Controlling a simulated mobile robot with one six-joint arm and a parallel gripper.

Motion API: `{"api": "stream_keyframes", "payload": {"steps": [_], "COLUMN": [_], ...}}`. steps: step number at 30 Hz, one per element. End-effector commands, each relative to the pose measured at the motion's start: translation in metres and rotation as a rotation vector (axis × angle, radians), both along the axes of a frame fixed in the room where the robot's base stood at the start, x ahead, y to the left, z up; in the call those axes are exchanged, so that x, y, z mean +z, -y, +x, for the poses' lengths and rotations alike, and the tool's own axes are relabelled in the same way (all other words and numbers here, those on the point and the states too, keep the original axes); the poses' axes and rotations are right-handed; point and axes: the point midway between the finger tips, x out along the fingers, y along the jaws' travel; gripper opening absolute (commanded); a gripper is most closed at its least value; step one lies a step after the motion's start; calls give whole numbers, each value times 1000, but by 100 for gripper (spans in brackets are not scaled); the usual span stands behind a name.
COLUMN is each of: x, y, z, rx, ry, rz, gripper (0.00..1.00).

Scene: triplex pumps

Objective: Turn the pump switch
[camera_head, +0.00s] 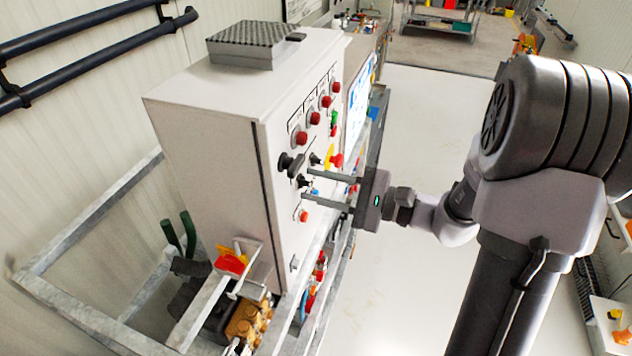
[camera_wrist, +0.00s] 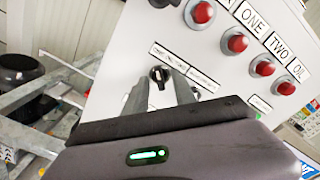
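A grey-white control cabinet (camera_head: 215,130) carries a front panel of buttons and black switches. In the wrist view, a small black rotary switch (camera_wrist: 160,75) with a pale mark sits on the panel (camera_wrist: 125,65), between and just beyond my fingertips. White label strips lie beside it, too small to read surely. My gripper (camera_head: 306,184) reaches the panel from the right with two thin fingers spread apart. In the wrist view my gripper (camera_wrist: 160,80) shows a gap on both sides of the switch. I cannot tell how deep the fingertips reach around it.
Red buttons (camera_wrist: 237,43) labelled ONE, TWO and OIL line the panel close by. A larger black knob (camera_head: 290,163) and a yellow-backed red button (camera_head: 335,160) sit near my fingers. A metal frame (camera_head: 85,320) stands below. Open floor (camera_head: 425,110) lies to the right.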

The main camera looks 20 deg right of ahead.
Motion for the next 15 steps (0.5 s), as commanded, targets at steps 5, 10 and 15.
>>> {"api": "stream_keyframes", "payload": {"steps": [5,10,15], "x": [0,0,0], "y": [-5,-4,-4], "z": [3,3,3], "rx": [0,0,0], "ry": [-1,-1,-1], "rz": [1,1,1], "gripper": [32,30,0]}}
